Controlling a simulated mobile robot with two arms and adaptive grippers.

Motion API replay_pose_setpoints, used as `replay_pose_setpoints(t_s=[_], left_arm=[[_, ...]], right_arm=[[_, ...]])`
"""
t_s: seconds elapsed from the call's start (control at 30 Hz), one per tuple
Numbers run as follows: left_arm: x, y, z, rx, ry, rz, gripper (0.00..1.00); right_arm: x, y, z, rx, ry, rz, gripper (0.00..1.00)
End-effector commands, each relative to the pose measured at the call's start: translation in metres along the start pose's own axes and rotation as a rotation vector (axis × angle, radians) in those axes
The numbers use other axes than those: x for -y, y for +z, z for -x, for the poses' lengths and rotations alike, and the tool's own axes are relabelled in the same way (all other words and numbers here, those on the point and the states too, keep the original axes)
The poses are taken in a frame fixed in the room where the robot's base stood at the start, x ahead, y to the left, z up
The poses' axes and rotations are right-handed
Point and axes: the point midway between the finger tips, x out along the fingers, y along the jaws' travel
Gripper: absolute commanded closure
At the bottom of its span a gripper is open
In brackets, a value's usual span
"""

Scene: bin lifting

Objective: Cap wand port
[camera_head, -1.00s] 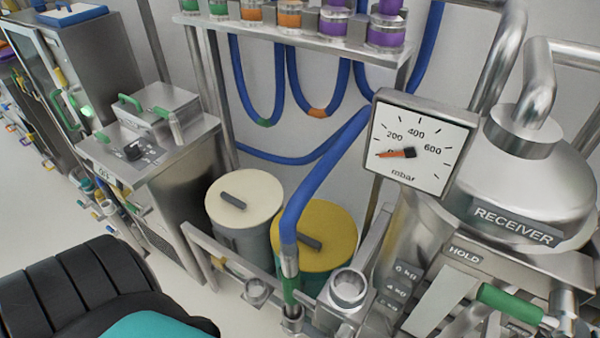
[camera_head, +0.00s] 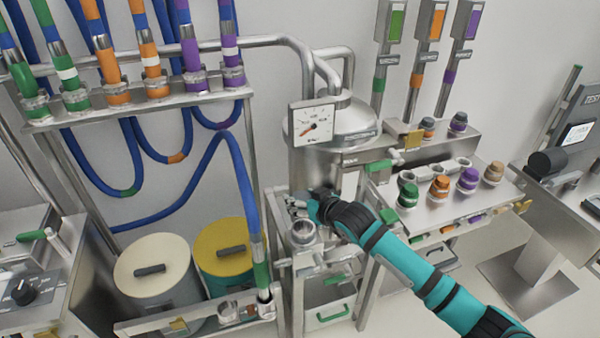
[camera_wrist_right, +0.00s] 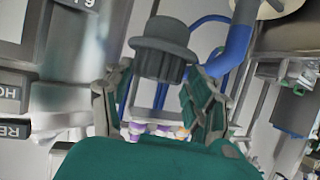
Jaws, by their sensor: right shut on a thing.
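My right gripper (camera_head: 318,203) reaches in over the bench in front of the receiver (camera_head: 345,128). In the right wrist view its two fingers (camera_wrist_right: 160,100) are shut on a dark grey ribbed cap (camera_wrist_right: 163,45), which is held at the fingertips. In the head view the cap is too small and hidden to make out. An open round steel port (camera_head: 303,233) stands just below and left of the gripper, apart from it; I cannot tell if it is the wand port. A blue hose with a green-banded wand (camera_head: 262,275) hangs to its left. My left gripper is out of view.
A pressure gauge (camera_head: 312,130) stands close behind the gripper. A cream-lidded bin (camera_head: 150,250) and a yellow-lidded bin (camera_head: 225,235) stand at the left.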

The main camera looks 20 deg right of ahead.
Motion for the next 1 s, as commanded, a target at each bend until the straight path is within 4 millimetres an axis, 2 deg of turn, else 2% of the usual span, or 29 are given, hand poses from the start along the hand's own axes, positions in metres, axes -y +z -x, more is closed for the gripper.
replay_pose_setpoints(t_s=[0.03, 0.2, 0.6, 0.87, 1.0], left_arm=[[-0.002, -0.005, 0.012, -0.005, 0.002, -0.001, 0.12], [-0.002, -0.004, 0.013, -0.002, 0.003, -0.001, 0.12], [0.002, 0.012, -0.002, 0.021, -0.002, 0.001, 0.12], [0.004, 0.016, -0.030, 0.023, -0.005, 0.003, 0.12], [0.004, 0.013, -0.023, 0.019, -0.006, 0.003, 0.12]], right_arm=[[-0.007, -0.013, -0.003, 0.002, 0.001, -0.001, 0.87], [-0.015, -0.015, -0.012, 0.004, -0.001, 0.000, 0.87], [-0.015, 0.010, -0.024, 0.005, -0.001, -0.001, 0.87], [-0.015, 0.036, -0.036, 0.004, -0.001, 0.000, 0.87], [-0.015, 0.030, -0.033, 0.003, -0.001, 0.000, 0.87]])
